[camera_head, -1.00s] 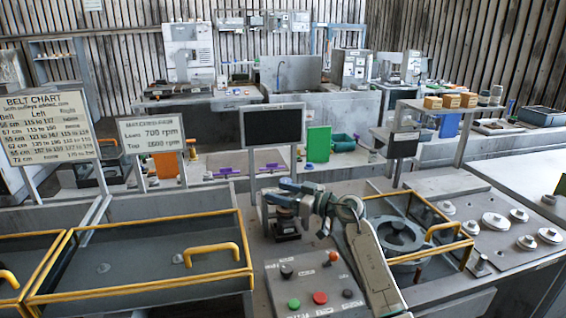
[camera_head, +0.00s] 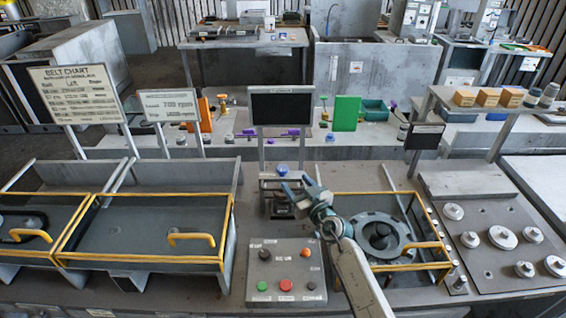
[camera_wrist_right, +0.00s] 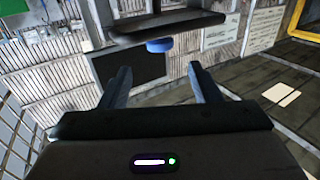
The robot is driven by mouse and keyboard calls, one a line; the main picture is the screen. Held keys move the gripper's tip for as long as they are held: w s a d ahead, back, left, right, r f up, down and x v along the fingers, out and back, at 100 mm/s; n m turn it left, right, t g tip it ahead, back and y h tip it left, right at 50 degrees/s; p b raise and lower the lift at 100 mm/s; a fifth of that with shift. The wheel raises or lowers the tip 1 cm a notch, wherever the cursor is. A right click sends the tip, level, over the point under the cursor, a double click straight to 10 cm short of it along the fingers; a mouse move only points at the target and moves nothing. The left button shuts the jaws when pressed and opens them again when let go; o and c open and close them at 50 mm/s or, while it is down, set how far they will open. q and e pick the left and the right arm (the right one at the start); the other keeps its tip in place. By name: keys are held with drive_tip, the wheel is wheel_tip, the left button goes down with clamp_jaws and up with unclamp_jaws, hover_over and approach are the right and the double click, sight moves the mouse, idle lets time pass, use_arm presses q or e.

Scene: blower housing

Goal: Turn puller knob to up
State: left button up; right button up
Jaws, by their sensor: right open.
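A small blue knob (camera_head: 282,169) sits on a dark, low device (camera_head: 277,192) below the black screen; it looks like the puller knob. Its pointing direction is too small to tell. In the right wrist view the blue knob (camera_wrist_right: 160,45) shows beyond the fingertips, against a dark bar. My right gripper (camera_head: 297,186) is open, with its fingers just in front of the knob and partly covering the device. In the right wrist view the two fingers of the right gripper (camera_wrist_right: 160,82) are spread and empty, apart from the knob. My left gripper is not in view.
A control panel (camera_head: 285,272) with green and red buttons stands in front. A yellow-framed guard (camera_head: 432,265) surrounds a round housing (camera_head: 380,236) at right. A yellow-railed bin (camera_head: 140,258) lies left. The black screen (camera_head: 282,108) stands behind the device.

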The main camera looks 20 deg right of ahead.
sight(282, 168)
drive_tip(key=x, duration=0.8)
drive_tip(key=shift+w+d, duration=0.1)
drive_tip(key=shift+w, duration=0.25)
drive_tip(key=shift+w+a, duration=0.35)
drive_tip(key=shift+w, duration=0.05)
drive_tip(key=shift+d, duration=0.1)
drive_tip(key=c, duration=1)
